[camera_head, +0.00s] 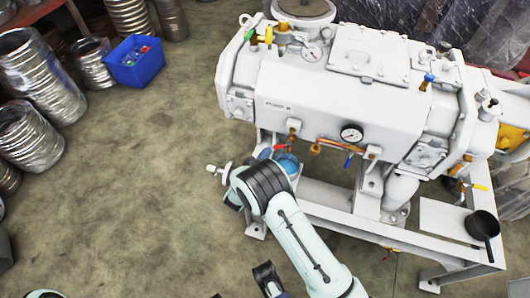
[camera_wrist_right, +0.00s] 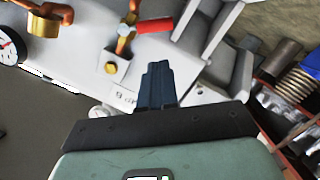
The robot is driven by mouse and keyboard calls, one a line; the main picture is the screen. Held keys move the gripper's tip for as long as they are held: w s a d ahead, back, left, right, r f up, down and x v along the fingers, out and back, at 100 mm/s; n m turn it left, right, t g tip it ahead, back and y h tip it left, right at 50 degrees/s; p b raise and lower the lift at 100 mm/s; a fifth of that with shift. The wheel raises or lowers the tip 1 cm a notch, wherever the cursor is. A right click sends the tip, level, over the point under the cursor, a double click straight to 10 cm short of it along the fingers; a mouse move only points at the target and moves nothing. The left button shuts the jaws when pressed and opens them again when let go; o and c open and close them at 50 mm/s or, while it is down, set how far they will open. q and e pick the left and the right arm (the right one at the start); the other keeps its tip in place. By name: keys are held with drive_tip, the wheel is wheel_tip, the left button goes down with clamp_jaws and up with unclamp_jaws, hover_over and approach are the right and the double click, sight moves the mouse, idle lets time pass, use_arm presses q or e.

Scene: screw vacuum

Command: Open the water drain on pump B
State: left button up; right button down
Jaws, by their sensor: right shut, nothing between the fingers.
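Pump B (camera_head: 310,90) is the big white machine on a white frame in the head view. Its partly hidden "B" label shows in the wrist view. A drain valve with a red handle (camera_head: 279,148) sits on a copper pipe low on the pump's front. In the wrist view the red handle (camera_wrist_right: 156,25) lies sideways beside its brass fitting, beyond my fingertips. My right gripper (camera_wrist_right: 158,70) is shut and empty, apart from the handle in the picture. In the head view my right wrist hides much of the gripper near the valve.
A pressure gauge (camera_head: 351,133) and a blue-handled valve (camera_head: 348,160) are right of the drain. A black pan (camera_head: 482,225) is on the frame's right end. A blue bin (camera_head: 134,62) and metal coils (camera_head: 38,72) stand at left. The floor at left is open.

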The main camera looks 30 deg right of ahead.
use_arm(q)
drive_tip(key=shift+s+d+r+g+p, duration=0.15)
drive_tip(key=shift+s+d+r+p, duration=0.2)
drive_tip(key=shift+s+r, duration=0.15)
drive_tip(key=shift+s+d+r+g+p, duration=0.2)
drive_tip(key=shift+s+d+r, duration=0.15)
drive_tip(key=shift+s, duration=0.2)
use_arm(e)
drive_tip(key=v, duration=0.8)
drive_tip(key=shift+s, duration=0.15)
